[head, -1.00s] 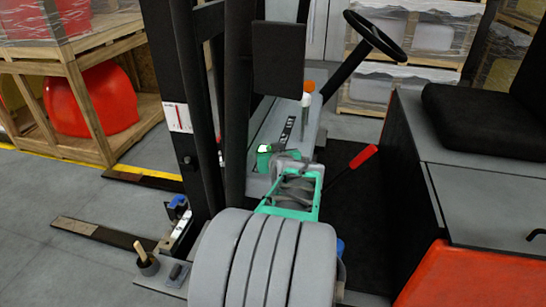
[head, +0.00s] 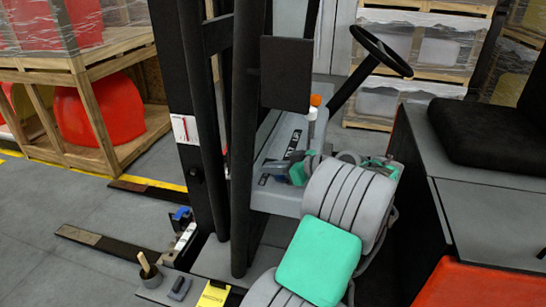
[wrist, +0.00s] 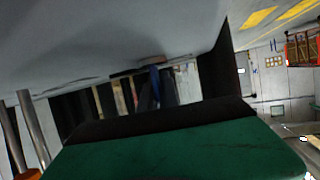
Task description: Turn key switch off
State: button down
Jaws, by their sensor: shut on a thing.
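The grey forklift console (head: 278,203) stands between the mast and the seat in the head view. My green and grey gripper (head: 298,172) is at the top of the console, close beside the white and orange lever (head: 312,115). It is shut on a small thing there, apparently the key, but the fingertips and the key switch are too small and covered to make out. In the wrist view my green gripper body (wrist: 190,145) with a dark edge fills the bottom, below a close grey surface (wrist: 110,45).
The steering wheel (head: 378,44) is behind the console. The black mast (head: 243,150) stands close on its left, with a dark panel (head: 286,73). The black seat (head: 487,124) is on the right. Crates with red nosecones (head: 100,110) stand at the left.

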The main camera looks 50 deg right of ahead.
jog(key=shift+a+r+n+g+y+p, duration=0.25)
jog(key=shift+n+y+p, duration=0.4)
jog(key=shift+p, duration=1.8)
jog(key=shift+a+r+n+g+y+p, duration=0.1)
jog(key=shift+r+n+y+p, duration=0.4)
jog(key=shift+p, duration=1.95)
jog(key=f+n+y+p, duration=0.1)
jog(key=p, duration=0.2)
jog(key=shift+y, duration=0.25)
jog(key=shift+s+f+p, duration=0.1)
jog(key=shift+f+p, duration=0.15)
jog(key=shift+p, duration=0.55)
jog(key=c, duration=1.6)
grip_release()
jog(key=shift+g, duration=0.25)
